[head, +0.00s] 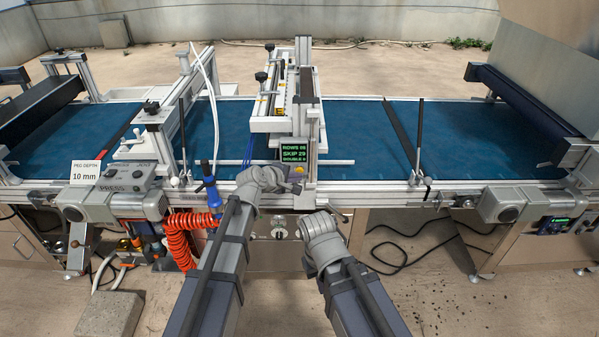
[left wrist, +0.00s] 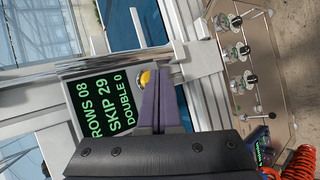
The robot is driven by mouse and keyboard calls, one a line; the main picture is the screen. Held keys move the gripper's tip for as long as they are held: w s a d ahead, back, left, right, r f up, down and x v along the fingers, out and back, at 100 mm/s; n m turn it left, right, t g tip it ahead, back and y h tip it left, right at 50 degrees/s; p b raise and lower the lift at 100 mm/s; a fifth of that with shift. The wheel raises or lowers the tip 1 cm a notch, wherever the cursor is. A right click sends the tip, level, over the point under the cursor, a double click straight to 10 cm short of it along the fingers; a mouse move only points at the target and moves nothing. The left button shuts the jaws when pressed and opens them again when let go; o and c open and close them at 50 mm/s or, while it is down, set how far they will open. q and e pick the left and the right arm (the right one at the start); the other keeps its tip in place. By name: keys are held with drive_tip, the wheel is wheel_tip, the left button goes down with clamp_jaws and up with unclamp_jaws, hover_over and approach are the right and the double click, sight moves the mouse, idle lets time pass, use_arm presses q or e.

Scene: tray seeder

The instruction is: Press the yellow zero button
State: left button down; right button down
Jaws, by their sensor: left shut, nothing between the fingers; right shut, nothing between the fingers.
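The yellow zero button (head: 299,170) sits just below the small counter display (head: 294,152) on the seeder's front. It also shows in the left wrist view as a yellow dome (left wrist: 145,77) beside the display (left wrist: 104,108), which reads ROWS 08, SKIP 29, DOUBLE 0. My left gripper (head: 296,186) is shut and empty, close to the button. In the left wrist view its fingertips (left wrist: 156,82) partly overlap the button's edge; I cannot tell whether they touch it. My right gripper (head: 335,213) is shut and empty, lower and in front of the machine's front rail.
The blue conveyor belt (head: 365,125) runs across behind the display. An orange coiled hose (head: 178,245) hangs left of my left arm. Knobs (head: 279,234) are on the panel below.

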use_arm(q)
drive_tip(key=shift+w, duration=0.5)
idle(0.4)
idle(0.3)
drive_tip(key=shift+s, duration=0.95)
drive_tip(key=s, duration=0.5)
idle(0.6)
